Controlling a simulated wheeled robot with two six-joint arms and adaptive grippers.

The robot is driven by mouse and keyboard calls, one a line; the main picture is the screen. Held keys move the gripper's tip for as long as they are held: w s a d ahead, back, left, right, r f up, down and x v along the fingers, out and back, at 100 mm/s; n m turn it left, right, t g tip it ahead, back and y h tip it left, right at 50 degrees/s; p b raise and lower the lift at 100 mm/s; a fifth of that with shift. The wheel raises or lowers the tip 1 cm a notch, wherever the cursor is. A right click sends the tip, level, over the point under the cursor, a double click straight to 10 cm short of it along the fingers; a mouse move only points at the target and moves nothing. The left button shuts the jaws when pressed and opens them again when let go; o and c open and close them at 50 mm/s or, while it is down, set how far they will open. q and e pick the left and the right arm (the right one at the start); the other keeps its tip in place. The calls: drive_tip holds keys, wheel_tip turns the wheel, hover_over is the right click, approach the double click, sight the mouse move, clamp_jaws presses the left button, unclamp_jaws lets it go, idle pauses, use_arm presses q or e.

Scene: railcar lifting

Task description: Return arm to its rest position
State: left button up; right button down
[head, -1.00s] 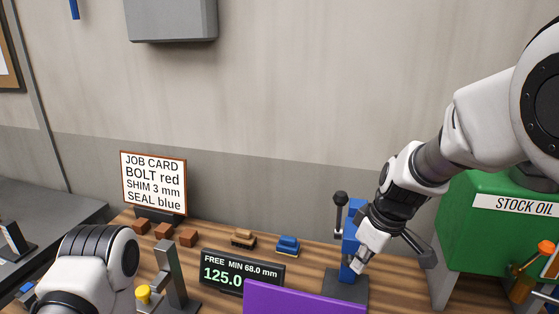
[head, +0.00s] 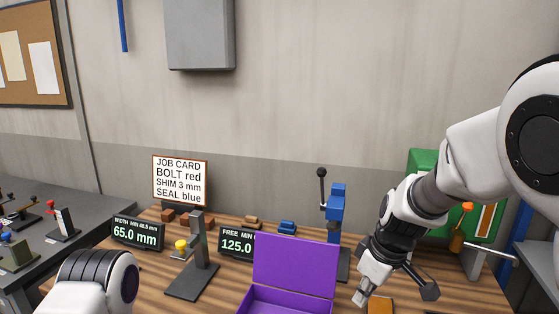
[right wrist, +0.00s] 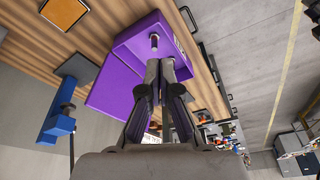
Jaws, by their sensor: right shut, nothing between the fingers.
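My right arm comes in from the right in the head view, bent down over the bench. Its gripper (head: 362,295) is shut and empty, just right of the open purple box (head: 294,268). In the right wrist view the closed fingers (right wrist: 167,66) show in front of the purple box (right wrist: 118,92), which has a small grey metal piece (right wrist: 154,42) in it. Part of my left arm shows at the lower left of the head view; its gripper is out of frame.
A blue lever press (head: 336,205) stands behind the gripper. An orange plate (head: 380,306) lies beside it. A gauge stand (head: 200,250), two displays (head: 138,234) and a job card (head: 180,181) stand to the left.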

wheel_tip(320, 180, down, 11)
drive_tip(key=g+b, duration=0.2)
drive_tip(key=s+d+f+m+g+h+b, duration=0.1)
drive_tip(key=s+d+f+m+g+b, duration=0.25)
drive_tip(key=s+f, duration=1.3)
drive_tip(key=s+d+f+m+g+h+b, duration=0.15)
drive_tip(key=s+d+f+b, duration=0.35)
drive_tip(key=s+f, duration=1.15)
use_arm(q)
wheel_tip(320, 180, down, 10)
drive_tip(key=w+p, duration=0.1)
drive_tip(key=shift+w+f, duration=0.15)
drive_tip(key=shift+w, duration=0.15)
use_arm(e)
drive_tip(key=w+m+t, duration=0.4)
drive_tip(key=w+t, duration=0.1)
drive_tip(key=w, duration=0.1)
drive_tip(key=shift+w+d+f, duration=0.25)
drive_tip(key=shift+w+f, duration=0.05)
drive_tip(key=shift+y, duration=0.25)
